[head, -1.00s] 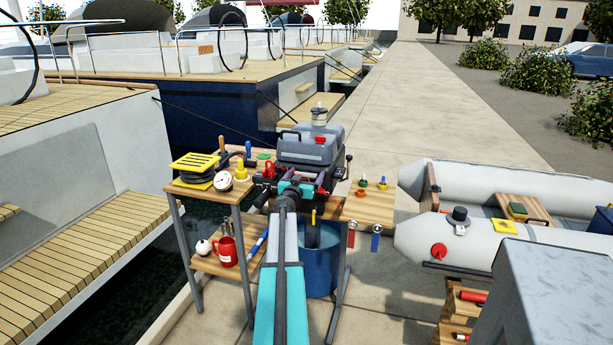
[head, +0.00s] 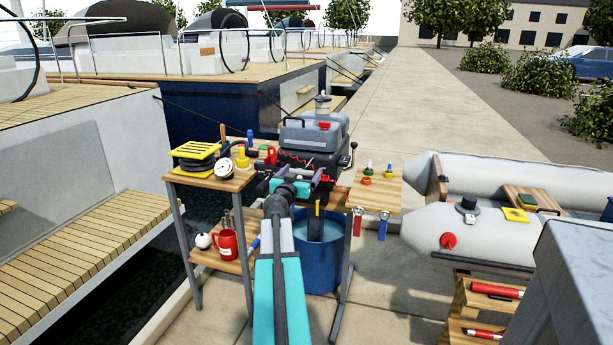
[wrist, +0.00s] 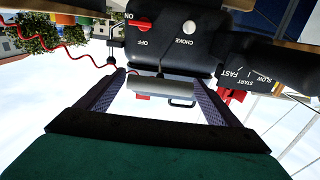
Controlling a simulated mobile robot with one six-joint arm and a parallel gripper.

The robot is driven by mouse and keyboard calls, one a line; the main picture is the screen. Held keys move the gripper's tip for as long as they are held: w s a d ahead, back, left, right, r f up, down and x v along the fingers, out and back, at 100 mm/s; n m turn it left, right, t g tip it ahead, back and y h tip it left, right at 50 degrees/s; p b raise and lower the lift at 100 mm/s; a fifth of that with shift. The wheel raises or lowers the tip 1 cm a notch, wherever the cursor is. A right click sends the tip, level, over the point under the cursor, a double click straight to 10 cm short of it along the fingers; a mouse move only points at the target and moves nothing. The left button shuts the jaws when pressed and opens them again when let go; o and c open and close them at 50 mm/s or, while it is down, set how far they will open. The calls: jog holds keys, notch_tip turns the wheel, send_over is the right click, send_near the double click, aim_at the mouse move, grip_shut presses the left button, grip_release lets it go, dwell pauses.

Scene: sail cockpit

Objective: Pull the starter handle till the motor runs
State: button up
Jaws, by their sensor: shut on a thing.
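A thin dark line runs from the housing towards the bar.
A blue water barrel (head: 340,265) stands below. The left shelf holds a yellow-topped coil (head: 193,152) and a red mug (head: 226,246). A grey dinghy (head: 440,210) lies right. A red coiled cord (wrist: 62,48) hangs near my gripper.

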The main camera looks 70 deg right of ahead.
aim_at(301, 173)
jog(key=a, duration=0.1)
jog(key=a+b, duration=0.1)
jog(key=a, duration=0.1)
jog(key=a+b, duration=0.1)
jog(key=shift+s+a+f, duration=0.15)
jog(key=shift+s, duration=0.15)
jog(key=shift+a+b, duration=0.5)
jog(key=o, duration=1.4)
jog(key=shift+a, duration=0.1)
